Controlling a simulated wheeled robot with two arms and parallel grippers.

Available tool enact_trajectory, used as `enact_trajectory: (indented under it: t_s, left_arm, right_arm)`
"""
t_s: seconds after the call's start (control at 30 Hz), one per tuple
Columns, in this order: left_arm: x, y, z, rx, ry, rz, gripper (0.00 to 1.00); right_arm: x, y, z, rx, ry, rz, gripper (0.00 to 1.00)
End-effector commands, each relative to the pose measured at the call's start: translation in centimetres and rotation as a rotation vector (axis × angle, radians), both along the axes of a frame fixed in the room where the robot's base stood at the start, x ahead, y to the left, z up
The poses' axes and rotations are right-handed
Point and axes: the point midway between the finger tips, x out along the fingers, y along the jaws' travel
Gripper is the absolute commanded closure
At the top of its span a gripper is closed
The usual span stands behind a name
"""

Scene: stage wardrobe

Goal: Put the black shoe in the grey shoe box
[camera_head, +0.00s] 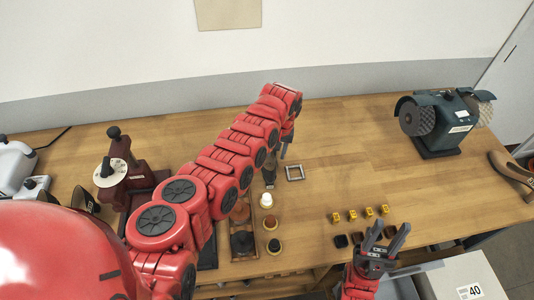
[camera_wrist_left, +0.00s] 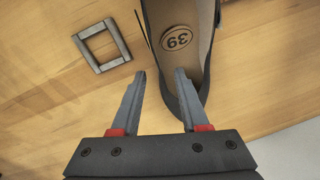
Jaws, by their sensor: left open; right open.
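A dark shoe with a tan insole marked 39 (camera_wrist_left: 178,62) lies in the left wrist view. In the head view it seems to be the dark shape (camera_head: 269,174) mostly hidden by my left arm. My left gripper (camera_wrist_left: 161,78) is open; its right finger overlaps the shoe opening and its left finger is outside the shoe's left edge. I cannot tell whether they touch. In the head view the left gripper (camera_head: 284,150) points down at the bench. My right gripper (camera_head: 384,238) is open and empty near the front edge. I cannot tell which box is the grey shoe box.
A pale box labelled 40 (camera_head: 474,286) stands at the lower right below the bench edge. A square metal frame (camera_head: 294,172) lies beside the shoe.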

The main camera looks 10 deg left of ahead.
Motion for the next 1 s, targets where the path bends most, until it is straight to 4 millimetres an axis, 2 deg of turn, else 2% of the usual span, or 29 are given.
enact_trajectory:
  t_s: [0.17, 0.37, 0.47, 0.63, 1.0]
  left_arm:
    - [-0.01, 0.12, -0.88, 0.0, -0.001, 0.001, 0.55]
    - [0.02, 0.13, -0.94, -0.001, -0.002, 0.002, 0.55]
    - [0.02, 0.13, -0.94, -0.001, -0.002, 0.002, 0.7]
    - [0.02, 0.13, -0.93, -0.001, -0.002, 0.002, 1.0]
    - [-0.03, 0.13, -0.99, -0.001, 0.0, 0.002, 1.0]
  right_arm:
    - [0.0, 0.0, 0.06, 0.0, 0.0, 0.0, 0.55]
    - [0.0, 0.0, 0.05, 0.0, 0.0, 0.0, 0.55]
    - [0.0, 0.0, 0.05, 0.0, 0.0, 0.0, 0.55]
    - [0.0, 0.0, 0.05, 0.0, 0.0, 0.0, 0.55]
    - [0.0, 0.0, 0.04, 0.0, 0.0, 0.0, 0.55]
